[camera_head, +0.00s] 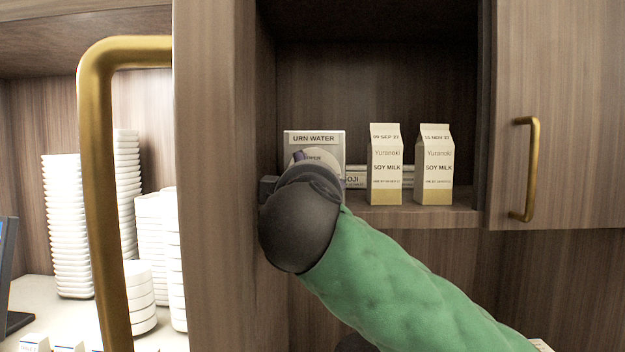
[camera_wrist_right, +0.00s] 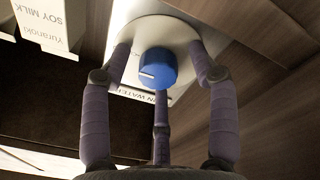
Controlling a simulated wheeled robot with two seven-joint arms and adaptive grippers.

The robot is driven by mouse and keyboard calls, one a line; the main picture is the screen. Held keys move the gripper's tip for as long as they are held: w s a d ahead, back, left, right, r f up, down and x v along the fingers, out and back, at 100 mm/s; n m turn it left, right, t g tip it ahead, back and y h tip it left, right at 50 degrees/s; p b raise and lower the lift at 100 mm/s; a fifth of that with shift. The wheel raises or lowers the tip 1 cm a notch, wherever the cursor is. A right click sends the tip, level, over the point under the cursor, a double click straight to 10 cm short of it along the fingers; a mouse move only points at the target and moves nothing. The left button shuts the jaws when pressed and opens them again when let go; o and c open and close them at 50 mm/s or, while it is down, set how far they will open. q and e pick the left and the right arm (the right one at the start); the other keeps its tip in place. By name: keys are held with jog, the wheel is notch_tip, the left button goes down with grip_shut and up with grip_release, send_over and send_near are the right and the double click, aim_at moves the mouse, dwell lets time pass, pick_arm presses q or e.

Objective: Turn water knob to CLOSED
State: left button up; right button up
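The blue water knob (camera_wrist_right: 158,68) sits on a pale round plate (camera_wrist_right: 150,28) in the right wrist view, with a short white line on its lower left face. My right gripper (camera_wrist_right: 159,70) has three purple-grey fingers spread around the knob, with visible gaps between them and it. In the head view my dark right gripper (camera_head: 300,215) is in front of the panel labelled URN WATER (camera_head: 313,139) and hides the knob. Part of a printed word shows beside the gripper; the rest is covered. My left gripper is in neither view.
Two soy milk cartons (camera_head: 384,165) (camera_head: 434,165) stand on the shelf right of the panel, with low boxes (camera_head: 356,178) behind. A cabinet door with a brass handle (camera_head: 531,170) is at right. A large brass handle (camera_head: 97,180) and stacked white dishes (camera_head: 66,225) are at left.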

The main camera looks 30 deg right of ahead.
jog(key=shift+r, duration=0.15)
notch_tip(320, 180, up, 10)
dwell(0.7)
dwell(0.4)
jog(key=shift+f, duration=0.2)
